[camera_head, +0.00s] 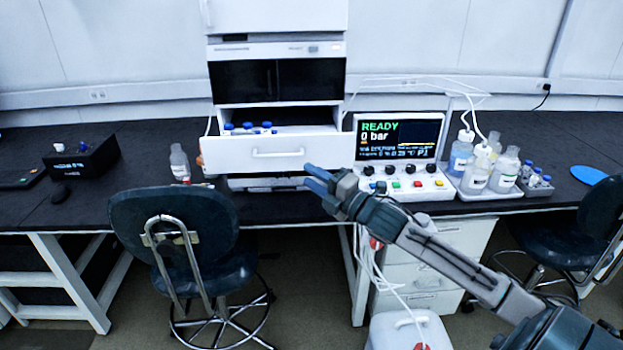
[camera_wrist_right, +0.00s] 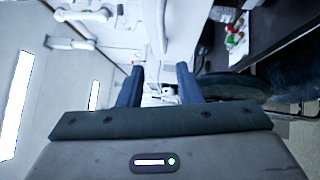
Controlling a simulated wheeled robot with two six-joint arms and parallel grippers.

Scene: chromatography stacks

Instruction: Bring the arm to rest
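My right arm reaches in from the lower right in the head view. Its gripper (camera_head: 313,177) is in front of the lower right part of the pulled-out white drawer (camera_head: 232,158) of the chromatography stack. In the right wrist view the two blue fingers of this gripper (camera_wrist_right: 160,82) stand apart with nothing between them, so it is open and empty. I cannot tell whether a finger touches the drawer. Several blue-capped vials (camera_head: 247,127) show inside above the drawer front. My left gripper is not in view.
A control panel reading READY and 0 bar (camera_head: 405,135) stands right of the stack. Trays with bottles (camera_head: 478,190) sit farther right. A lone bottle (camera_head: 179,163) and a black box (camera_head: 83,163) are on the left. Chairs (camera_head: 175,240) stand before the bench.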

